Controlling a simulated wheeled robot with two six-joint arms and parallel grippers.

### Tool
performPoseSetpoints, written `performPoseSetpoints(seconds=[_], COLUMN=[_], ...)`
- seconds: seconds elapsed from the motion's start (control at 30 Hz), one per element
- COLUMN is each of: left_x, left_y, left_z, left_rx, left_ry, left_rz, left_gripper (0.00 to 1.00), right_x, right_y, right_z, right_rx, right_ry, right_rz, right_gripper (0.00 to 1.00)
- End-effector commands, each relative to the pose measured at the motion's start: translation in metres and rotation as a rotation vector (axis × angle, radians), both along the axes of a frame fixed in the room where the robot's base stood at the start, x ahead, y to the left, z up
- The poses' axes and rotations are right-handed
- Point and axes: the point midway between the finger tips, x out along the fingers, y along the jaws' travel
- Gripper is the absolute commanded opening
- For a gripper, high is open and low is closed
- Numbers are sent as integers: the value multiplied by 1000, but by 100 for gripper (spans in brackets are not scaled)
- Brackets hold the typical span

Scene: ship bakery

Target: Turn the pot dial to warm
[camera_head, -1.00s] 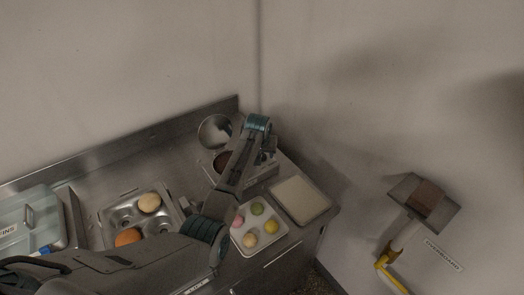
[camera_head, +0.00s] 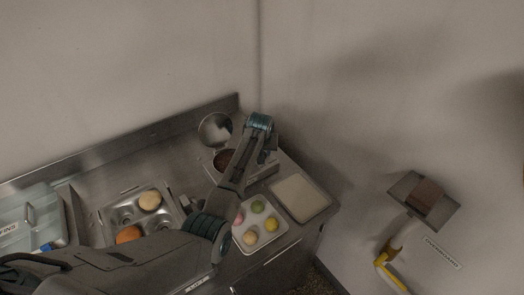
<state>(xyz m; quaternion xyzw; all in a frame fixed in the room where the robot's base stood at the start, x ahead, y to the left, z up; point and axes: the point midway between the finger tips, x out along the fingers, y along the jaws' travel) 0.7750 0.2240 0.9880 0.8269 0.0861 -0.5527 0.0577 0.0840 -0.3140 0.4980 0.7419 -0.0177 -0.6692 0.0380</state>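The pot (camera_head: 223,160) is a square steel unit with a round opening of dark brown content. Its round lid (camera_head: 215,129) stands raised behind it. My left arm reaches in from the lower left and bends over the pot's front and right side. The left gripper (camera_head: 266,156) is small and partly hidden by the arm at the pot's right part; its fingers are too unclear to tell open from shut. The dial cannot be made out behind the arm. My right gripper is not in view.
A white tray (camera_head: 271,238) with several coloured round sweets and a pale flat board (camera_head: 300,197) lie right of the arm. A clear bin (camera_head: 50,205) stands far left. A wall chute (camera_head: 407,188) with a yellow handle is at right.

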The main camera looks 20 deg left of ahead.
Motion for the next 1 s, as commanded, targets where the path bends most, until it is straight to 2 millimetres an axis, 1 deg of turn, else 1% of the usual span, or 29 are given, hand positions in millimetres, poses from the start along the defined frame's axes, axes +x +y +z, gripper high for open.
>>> performPoseSetpoints(seconds=[0.23, 0.47, 0.77, 1.0], left_x=[1, 2, 4, 5], left_y=[-2, -3, -4, -4], left_z=[1, 0, -1, -3], left_rx=[0, 1, 1, 0], left_ry=[-1, -3, -5, -4], left_rz=[185, 403, 688, 916], left_gripper=[8, 8, 8, 8], right_x=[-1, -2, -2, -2], right_y=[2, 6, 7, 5], right_z=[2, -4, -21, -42], right_rx=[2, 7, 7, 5], right_ry=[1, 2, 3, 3], right_rz=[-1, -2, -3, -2], right_gripper=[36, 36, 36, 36])
